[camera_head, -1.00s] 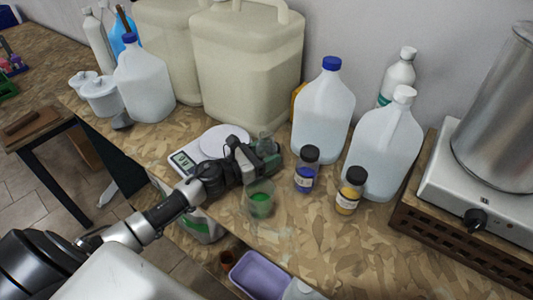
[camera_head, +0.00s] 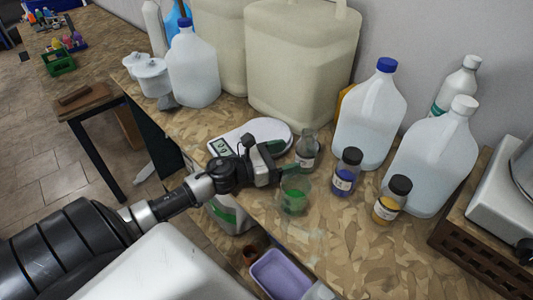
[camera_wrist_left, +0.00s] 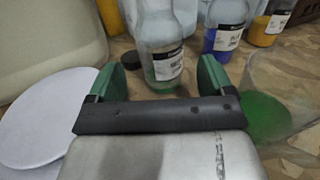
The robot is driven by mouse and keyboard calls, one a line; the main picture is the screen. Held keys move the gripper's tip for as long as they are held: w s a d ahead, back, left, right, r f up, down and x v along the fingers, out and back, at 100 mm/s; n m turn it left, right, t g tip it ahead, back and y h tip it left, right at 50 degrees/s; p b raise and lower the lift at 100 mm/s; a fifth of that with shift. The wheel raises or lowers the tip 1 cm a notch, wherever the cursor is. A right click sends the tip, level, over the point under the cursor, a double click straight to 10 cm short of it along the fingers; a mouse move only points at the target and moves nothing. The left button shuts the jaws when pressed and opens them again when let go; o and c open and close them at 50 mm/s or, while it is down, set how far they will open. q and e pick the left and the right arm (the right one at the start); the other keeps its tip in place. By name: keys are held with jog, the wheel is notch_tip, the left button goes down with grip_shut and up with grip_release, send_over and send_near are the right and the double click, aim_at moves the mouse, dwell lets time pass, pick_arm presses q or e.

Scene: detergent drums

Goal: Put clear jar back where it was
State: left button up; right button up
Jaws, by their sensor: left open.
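The clear jar (camera_head: 307,150), open-topped with a white label, stands upright on the bench beside the scale. In the left wrist view the jar (camera_wrist_left: 168,40) is just beyond and between the fingertips, with a little green at its bottom. My left gripper (camera_head: 278,170) is open with green fingers, in front of the jar. In the left wrist view the open fingers (camera_wrist_left: 158,82) hold nothing; I cannot tell whether they touch the jar. A clear beaker with green liquid (camera_head: 294,198) stands close by the gripper; it also shows in the left wrist view (camera_wrist_left: 265,118).
A white scale (camera_head: 270,128) stands behind the gripper. Dark-capped blue (camera_head: 344,180) and yellow (camera_head: 388,208) jars stand to the right. Large jugs (camera_head: 370,120) line the back. A purple tub (camera_head: 280,275) sits below the front edge. Bare bench lies front right.

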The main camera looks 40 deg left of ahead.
pick_arm(q)
jog(key=b+v, duration=0.1)
jog(key=v, duration=0.3)
jog(key=shift+s+f, duration=0.1)
jog(key=shift+f, duration=0.05)
jog(key=shift+v, duration=0.8)
